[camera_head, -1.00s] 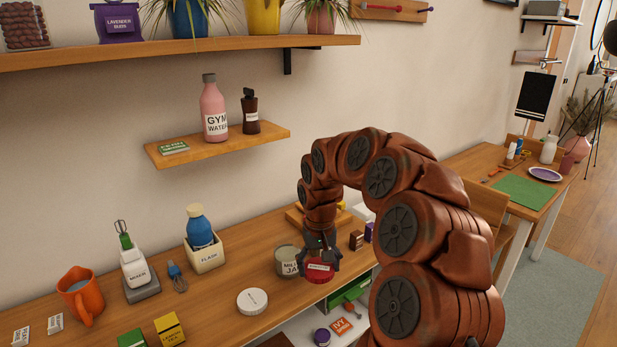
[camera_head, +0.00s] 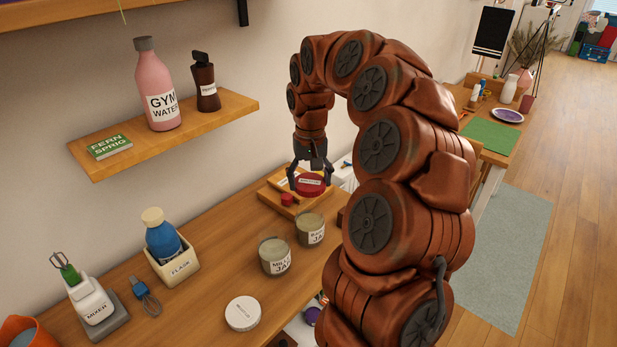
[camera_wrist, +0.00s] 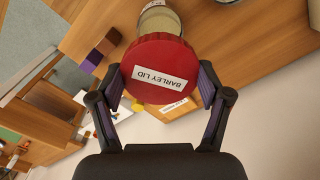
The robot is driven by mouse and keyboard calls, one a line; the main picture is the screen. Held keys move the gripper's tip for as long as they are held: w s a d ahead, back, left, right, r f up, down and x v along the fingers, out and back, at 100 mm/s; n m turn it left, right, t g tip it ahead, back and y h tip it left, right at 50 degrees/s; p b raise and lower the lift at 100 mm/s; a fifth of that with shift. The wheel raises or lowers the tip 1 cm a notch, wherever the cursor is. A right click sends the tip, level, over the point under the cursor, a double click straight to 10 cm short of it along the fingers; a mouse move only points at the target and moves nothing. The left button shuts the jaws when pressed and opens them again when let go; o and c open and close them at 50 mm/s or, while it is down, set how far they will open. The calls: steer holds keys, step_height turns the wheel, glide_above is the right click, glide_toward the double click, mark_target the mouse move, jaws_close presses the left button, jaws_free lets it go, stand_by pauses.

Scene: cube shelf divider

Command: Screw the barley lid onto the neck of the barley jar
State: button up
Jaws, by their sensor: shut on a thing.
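My gripper (camera_head: 309,181) is shut on the red barley lid (camera_head: 312,190) and holds it roughly level, by its sides, near a wooden board at the back of the counter. In the wrist view the lid (camera_wrist: 160,58) lies between both fingers (camera_wrist: 160,90), its "BARLEY LID" label readable. The barley jar (camera_head: 310,229) seems to be the open glass jar nearer the gripper; its label is only partly legible. It stands upright, apart from the lid. Part of a jar (camera_wrist: 158,18) shows beyond the lid in the wrist view; I cannot tell which jar.
The millet jar (camera_head: 274,257) stands close to the barley jar, on its left. A white lid (camera_head: 242,314) lies in front. A flask in a holder (camera_head: 175,262) stands left. Bare counter lies between.

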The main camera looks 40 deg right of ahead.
mark_target(310, 209)
steer(key=shift+f+b, duration=0.1)
steer(key=shift+b, duration=0.3)
steer(key=shift+s+f, duration=0.1)
steer(key=shift+f, duration=0.1)
steer(key=shift+f+b, duration=1.75)
steer(key=shift+f, duration=0.75)
steer(key=shift+b, duration=0.55)
steer(key=shift+f+b, duration=0.95)
steer(key=shift+f, duration=0.45)
